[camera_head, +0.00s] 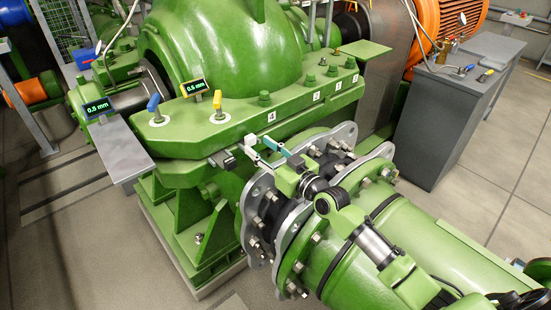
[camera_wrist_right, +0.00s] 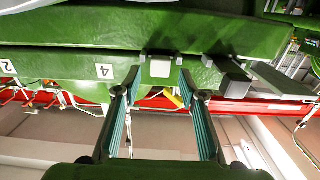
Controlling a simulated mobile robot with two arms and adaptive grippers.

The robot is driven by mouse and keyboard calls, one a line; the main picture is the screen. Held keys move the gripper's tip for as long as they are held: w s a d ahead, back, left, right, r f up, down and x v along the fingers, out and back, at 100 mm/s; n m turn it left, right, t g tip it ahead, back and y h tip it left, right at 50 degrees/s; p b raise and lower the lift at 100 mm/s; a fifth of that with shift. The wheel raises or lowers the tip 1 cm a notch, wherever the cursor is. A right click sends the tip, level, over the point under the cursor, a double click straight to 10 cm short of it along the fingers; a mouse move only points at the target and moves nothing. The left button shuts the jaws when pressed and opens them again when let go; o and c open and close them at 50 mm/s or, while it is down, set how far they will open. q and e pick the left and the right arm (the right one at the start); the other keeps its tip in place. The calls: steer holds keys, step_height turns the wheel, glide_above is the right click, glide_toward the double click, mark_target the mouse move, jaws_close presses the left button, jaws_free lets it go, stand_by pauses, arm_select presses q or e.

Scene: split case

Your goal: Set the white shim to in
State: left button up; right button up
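The white shim (camera_head: 250,140) is a small pale block at the front edge of the green casing's flange (camera_head: 185,135). In the right wrist view the white shim (camera_wrist_right: 160,68) sits in a dark slot in the green edge, its end facing me. My right gripper (camera_head: 263,153) reaches in from the lower right, close in front of the shim. In the wrist view the right gripper (camera_wrist_right: 160,84) is open, its teal-padded fingers on either side of the shim's end with a gap visible. Whether a fingertip touches the shim is unclear. My left gripper is out of view.
A dark grey shim-like block (camera_wrist_right: 232,80) protrudes beside the white one. A grey side plate (camera_head: 122,150) juts out at left. Bolted pipe flanges (camera_head: 300,245) lie under my right arm.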

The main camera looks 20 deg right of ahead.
steer(key=v, duration=0.7)
steer(key=shift+s, duration=0.4)
